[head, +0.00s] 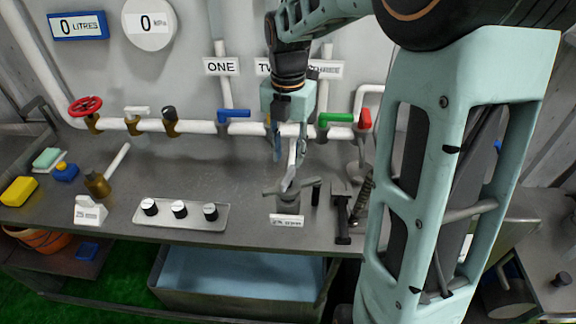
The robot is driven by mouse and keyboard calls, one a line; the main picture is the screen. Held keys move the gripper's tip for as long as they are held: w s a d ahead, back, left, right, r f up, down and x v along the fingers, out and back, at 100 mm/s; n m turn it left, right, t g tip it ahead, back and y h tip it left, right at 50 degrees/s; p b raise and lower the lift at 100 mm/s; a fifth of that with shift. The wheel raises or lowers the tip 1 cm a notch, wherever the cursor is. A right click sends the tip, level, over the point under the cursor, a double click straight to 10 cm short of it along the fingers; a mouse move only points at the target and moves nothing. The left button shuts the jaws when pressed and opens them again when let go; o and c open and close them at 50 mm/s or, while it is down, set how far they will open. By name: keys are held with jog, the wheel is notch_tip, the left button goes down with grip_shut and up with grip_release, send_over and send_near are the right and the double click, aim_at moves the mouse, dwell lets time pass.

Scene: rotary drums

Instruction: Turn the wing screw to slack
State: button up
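My gripper (286,157) points down from the arm over the right part of the workbench. Its two fingers look apart, with a pale slanted piece near and below the tips. Just below is a grey fitting with a flat cross piece (287,187) on a dark round base, which looks like the wing screw. A small white label (287,221) is in front of it, too small to read surely. I cannot tell whether the fingers touch the screw or close on it.
A pipe with a red wheel (86,106), blue lever (234,113), green lever (336,118) and red lever (365,119) runs behind. A tray with three knobs (180,214) is to the left. A dark clamp-like piece (342,214) stands close right. My arm covers the right side.

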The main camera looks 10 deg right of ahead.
aim_at(288, 173)
notch_tip(288, 173, up, 6)
jog(key=shift+f, duration=0.2)
jog(key=shift+f, duration=0.1)
dwell(0.3)
